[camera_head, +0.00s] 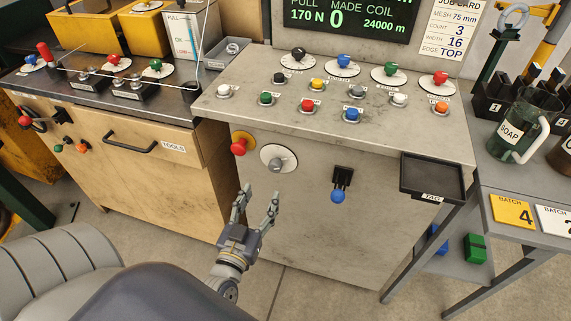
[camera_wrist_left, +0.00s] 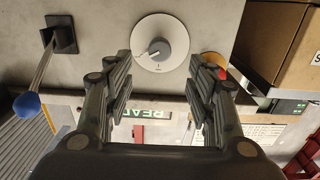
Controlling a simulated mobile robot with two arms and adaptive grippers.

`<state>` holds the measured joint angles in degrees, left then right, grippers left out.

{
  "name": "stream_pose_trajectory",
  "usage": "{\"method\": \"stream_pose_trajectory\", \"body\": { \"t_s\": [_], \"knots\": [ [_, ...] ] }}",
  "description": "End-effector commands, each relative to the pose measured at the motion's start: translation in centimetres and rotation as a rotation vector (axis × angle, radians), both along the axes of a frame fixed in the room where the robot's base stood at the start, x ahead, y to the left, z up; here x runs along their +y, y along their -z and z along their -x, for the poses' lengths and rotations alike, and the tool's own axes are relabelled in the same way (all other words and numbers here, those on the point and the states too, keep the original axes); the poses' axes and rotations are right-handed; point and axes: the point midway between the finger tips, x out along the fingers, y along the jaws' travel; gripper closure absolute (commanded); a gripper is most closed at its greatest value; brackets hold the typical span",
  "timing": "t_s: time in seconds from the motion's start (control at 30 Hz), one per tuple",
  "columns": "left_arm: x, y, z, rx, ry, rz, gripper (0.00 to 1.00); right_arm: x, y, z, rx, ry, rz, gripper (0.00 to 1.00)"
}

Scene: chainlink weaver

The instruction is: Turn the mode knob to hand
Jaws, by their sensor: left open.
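The knob (camera_head: 278,158), grey on a round pale dial, is on the front face of the grey machine cabinet, and I take it as the mode knob. In the left wrist view, the knob (camera_wrist_left: 159,48) shows a pointer angled toward lower left; its dial lettering is too small to read. My left gripper (camera_head: 259,193) is open and empty, just below and in front of the dial. In the wrist view, its fingers (camera_wrist_left: 161,75) are spread either side of the dial's lower part, apart from the knob. My right gripper is not in view.
A red mushroom button (camera_head: 239,147) on a yellow base is close left of the dial. A blue-tipped lever (camera_head: 338,196) sticks out to the right. A black tray (camera_head: 432,178) juts from the cabinet's right edge. Several coloured knobs and buttons cover the sloped panel (camera_head: 225,118) above.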

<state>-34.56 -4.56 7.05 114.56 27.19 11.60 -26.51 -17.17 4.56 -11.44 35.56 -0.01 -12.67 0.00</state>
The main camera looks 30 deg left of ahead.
Motion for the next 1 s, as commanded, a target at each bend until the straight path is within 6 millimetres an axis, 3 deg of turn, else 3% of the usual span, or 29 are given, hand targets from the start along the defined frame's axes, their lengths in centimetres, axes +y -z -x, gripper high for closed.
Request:
{"method": "stream_pose_trajectory", "body": {
  "t_s": [0.27,0.6,1.0],
  "knots": [
    [0.9,-0.2,-4.2,-0.003,0.001,0.001,0.49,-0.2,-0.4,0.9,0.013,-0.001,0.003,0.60],
    [2.1,0.0,-9.3,0.001,0.002,0.000,0.49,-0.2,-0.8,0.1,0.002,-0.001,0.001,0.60],
    [2.4,0.1,-10.2,0.002,0.002,0.001,0.49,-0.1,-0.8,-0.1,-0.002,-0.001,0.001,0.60]
  ]
}}
